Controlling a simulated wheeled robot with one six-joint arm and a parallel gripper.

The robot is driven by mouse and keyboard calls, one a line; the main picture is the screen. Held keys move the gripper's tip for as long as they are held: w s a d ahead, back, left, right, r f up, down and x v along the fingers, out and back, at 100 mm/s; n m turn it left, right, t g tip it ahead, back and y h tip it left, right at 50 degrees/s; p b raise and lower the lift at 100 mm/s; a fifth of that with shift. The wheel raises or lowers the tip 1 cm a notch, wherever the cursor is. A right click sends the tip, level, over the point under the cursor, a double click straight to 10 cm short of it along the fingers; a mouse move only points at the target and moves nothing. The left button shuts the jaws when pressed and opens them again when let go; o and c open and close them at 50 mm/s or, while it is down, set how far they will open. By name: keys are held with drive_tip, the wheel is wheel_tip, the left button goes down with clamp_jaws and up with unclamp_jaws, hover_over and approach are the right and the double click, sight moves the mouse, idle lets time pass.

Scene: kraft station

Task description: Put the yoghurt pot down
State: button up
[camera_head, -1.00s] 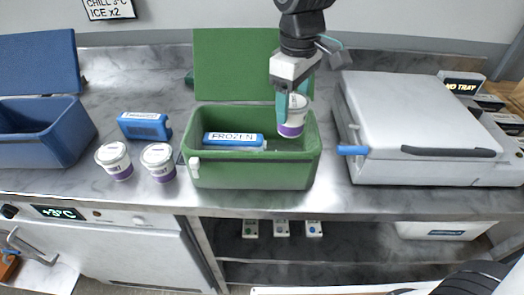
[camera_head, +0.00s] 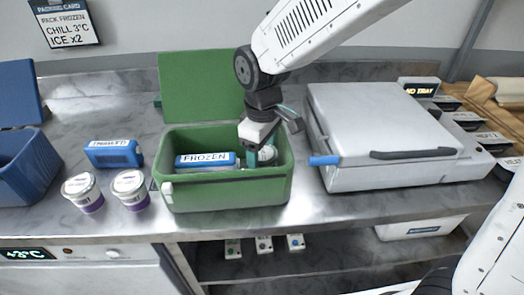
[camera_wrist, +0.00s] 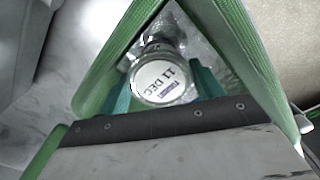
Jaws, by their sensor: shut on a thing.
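My gripper (camera_head: 258,158) reaches down inside the green box (camera_head: 228,193) and is shut on a yoghurt pot (camera_head: 267,154). In the wrist view the pot's white lid (camera_wrist: 160,82) faces the camera between my teal fingers and reads "11 DEC". The pot is inside the box's right part; whether it touches the floor is hidden. A blue pack labelled FROZEN (camera_head: 205,161) lies in the left part of the box. Two more yoghurt pots, one (camera_head: 83,193) and another (camera_head: 130,190), stand on the counter left of the box.
The green lid (camera_head: 200,85) stands open behind. A blue pack labelled THAWED (camera_head: 113,154) lies on the counter beside an open blue box (camera_head: 25,172). A grey closed machine with a blue handle (camera_head: 385,130) stands close on the right. A packing card (camera_head: 64,22) hangs above.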

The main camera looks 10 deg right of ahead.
sight(262, 152)
drive_tip(key=o, duration=1.2)
drive_tip(key=shift+f, duration=0.1)
wheel_tip(262, 152, up, 12)
drive_tip(key=s+d+m, duration=0.3)
drive_tip(key=s+d, duration=0.3)
drive_tip(key=d, duration=0.1)
drive_tip(key=s+d+m, duration=0.4)
drive_tip(key=s+d, duration=0.3)
drive_tip(key=s+d+f+m+t, duration=0.1)
drive_tip(key=s+d+m, duration=0.3)
drive_tip(key=s+d, duration=0.2)
drive_tip(key=shift+s+d, duration=0.3)
drive_tip(key=shift+d, duration=0.15)
